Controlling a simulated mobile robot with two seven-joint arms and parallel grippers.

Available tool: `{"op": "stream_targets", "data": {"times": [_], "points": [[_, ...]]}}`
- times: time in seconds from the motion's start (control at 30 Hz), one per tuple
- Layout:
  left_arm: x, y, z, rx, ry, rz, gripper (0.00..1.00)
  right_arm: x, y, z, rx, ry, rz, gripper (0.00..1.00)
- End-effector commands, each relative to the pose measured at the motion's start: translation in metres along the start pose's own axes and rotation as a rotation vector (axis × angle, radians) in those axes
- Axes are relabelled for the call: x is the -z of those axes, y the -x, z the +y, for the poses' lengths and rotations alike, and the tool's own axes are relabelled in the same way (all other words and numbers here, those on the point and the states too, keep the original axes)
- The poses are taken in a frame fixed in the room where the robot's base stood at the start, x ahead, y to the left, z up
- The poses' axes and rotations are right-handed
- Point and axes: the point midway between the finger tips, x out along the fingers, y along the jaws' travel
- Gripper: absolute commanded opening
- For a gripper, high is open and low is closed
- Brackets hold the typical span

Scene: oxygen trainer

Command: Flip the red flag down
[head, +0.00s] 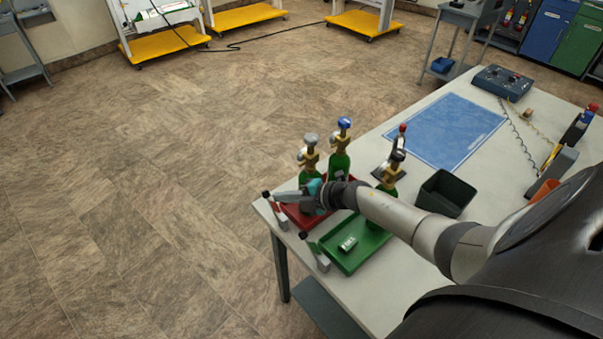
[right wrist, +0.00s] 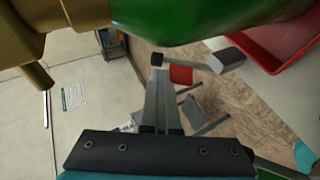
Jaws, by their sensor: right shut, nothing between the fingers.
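The red flag (right wrist: 181,75) is a small red plate on a grey arm with a black knob (right wrist: 157,60) at one end and a grey block (right wrist: 230,60) at the other. In the head view the same black knob (head: 267,194) stands by the red tray (head: 295,217) at the table's left corner. My right gripper (head: 280,197) is shut and empty above the tray, its tips pointing toward the knob. In the right wrist view the fingertips (right wrist: 160,88) appear just short of the flag; I cannot tell whether they touch. My left gripper is out of view.
Green cylinders with brass valves (head: 339,160) stand close behind my right gripper. A green tray (head: 350,258) with a similar grey post (head: 315,250) lies nearer. A black bin (head: 445,193) and a blue mat (head: 446,128) lie to the right. The floor left of the table is clear.

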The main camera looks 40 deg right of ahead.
Motion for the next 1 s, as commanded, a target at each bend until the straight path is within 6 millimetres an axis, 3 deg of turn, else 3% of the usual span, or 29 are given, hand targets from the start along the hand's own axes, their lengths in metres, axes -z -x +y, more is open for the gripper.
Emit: {"op": "stream_targets", "data": {"times": [0.03, 0.5, 0.7, 1.0], "points": [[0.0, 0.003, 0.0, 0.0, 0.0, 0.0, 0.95, -0.003, 0.011, -0.009, 0.022, 0.003, -0.01, 0.0], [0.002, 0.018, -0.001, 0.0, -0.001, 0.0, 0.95, -0.002, 0.087, 0.0, 0.003, 0.002, -0.009, 0.0], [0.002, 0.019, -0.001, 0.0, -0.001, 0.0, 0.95, -0.001, 0.105, 0.001, -0.003, 0.0, -0.008, 0.0], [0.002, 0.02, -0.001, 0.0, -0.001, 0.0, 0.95, -0.002, 0.111, 0.003, -0.006, 0.001, -0.008, 0.0]]}}
